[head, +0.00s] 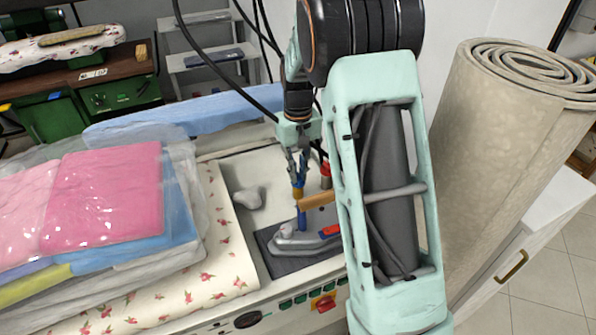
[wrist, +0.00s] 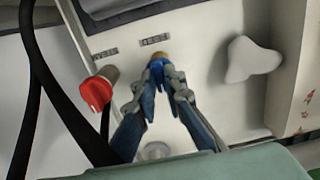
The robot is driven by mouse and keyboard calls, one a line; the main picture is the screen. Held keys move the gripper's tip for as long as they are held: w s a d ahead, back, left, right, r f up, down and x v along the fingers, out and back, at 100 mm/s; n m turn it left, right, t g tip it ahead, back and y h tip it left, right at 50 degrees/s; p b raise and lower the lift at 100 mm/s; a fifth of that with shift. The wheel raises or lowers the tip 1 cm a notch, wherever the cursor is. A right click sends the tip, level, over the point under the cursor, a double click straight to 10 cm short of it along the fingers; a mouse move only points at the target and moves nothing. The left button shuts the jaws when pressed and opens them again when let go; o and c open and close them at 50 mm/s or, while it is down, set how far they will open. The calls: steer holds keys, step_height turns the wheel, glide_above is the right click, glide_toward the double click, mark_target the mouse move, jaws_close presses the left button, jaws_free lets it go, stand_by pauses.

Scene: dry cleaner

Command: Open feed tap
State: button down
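The feed tap (wrist: 157,66) sits beside a small label in the wrist view, with a brass-coloured end and a blue part. The label looks upside down there. My gripper (wrist: 160,85) is over this tap, its two fingers converging on either side of the blue part. Whether the fingertips press on it cannot be told. A second tap with a red knob (wrist: 95,93) stands to the left in the wrist view.
A clothes iron (head: 295,242) rests on a dark pad close to the tap. A pale lump-shaped object (head: 249,197) lies on the machine top. Folded bagged laundry (head: 105,190) fills the left side. A rolled carpet (head: 500,150) stands at right. Black hoses (wrist: 45,80) hang nearby.

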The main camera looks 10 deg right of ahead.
stand_by(0.4)
steer(key=m+p, duration=0.1)
steer(key=m, duration=0.3)
steer(key=shift+m, duration=0.4)
steer(key=m+p, duration=0.1)
steer(key=m, duration=0.4)
steer(key=shift+r+m, duration=0.1)
steer(key=shift+m, duration=0.2)
steer(key=m+p, duration=0.1)
steer(key=m, duration=0.3)
steer(key=shift+p, duration=0.35)
steer(key=shift+m+p, duration=0.45)
steer(key=shift+m, duration=1.25)
steer(key=shift+w, duration=0.1)
steer(key=c, duration=2)
jaws_free()
